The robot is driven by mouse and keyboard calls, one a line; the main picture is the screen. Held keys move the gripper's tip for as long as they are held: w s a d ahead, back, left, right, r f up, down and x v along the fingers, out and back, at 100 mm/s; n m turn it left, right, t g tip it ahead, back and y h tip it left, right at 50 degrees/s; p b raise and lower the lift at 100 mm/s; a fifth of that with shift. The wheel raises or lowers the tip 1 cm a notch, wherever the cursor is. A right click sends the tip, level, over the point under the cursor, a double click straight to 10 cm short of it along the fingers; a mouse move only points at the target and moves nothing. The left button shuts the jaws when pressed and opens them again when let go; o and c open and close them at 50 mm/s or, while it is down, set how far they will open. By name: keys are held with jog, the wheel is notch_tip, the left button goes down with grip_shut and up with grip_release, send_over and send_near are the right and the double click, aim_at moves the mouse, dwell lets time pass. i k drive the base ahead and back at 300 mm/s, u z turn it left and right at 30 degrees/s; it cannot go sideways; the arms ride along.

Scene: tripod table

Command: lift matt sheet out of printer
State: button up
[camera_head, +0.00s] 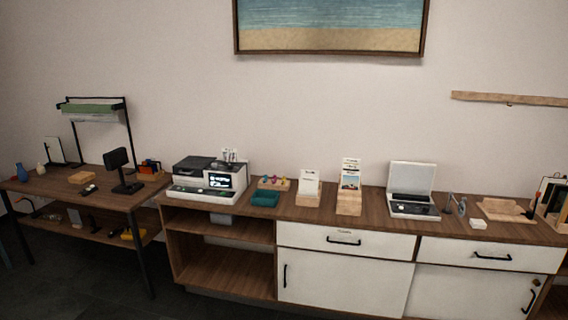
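The printer (188,190) is a light grey and dark machine with a small lit display. It stands at the left end of the long wooden counter. Small white pieces (230,156) stick up at its back right; they are too small to tell whether one is the matt sheet. I cannot make out a matt sheet for certain. My gripper is not in view.
The counter (381,222) also bears a teal box (265,198), card stands (309,190) and an open laptop-like device (411,190). A separate desk (113,198) with a dark screen (118,163) stands at left. Dark floor (85,278) shows at lower left.

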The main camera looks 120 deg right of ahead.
aim_at(228, 154)
jog(key=z, duration=3.4)
jog(key=i, duration=1.45)
jog(key=u, duration=0.4)
jog(key=i, duration=1.3)
jog(key=z, duration=1)
jog(key=i, duration=1.1)
jog(key=z, duration=0.55)
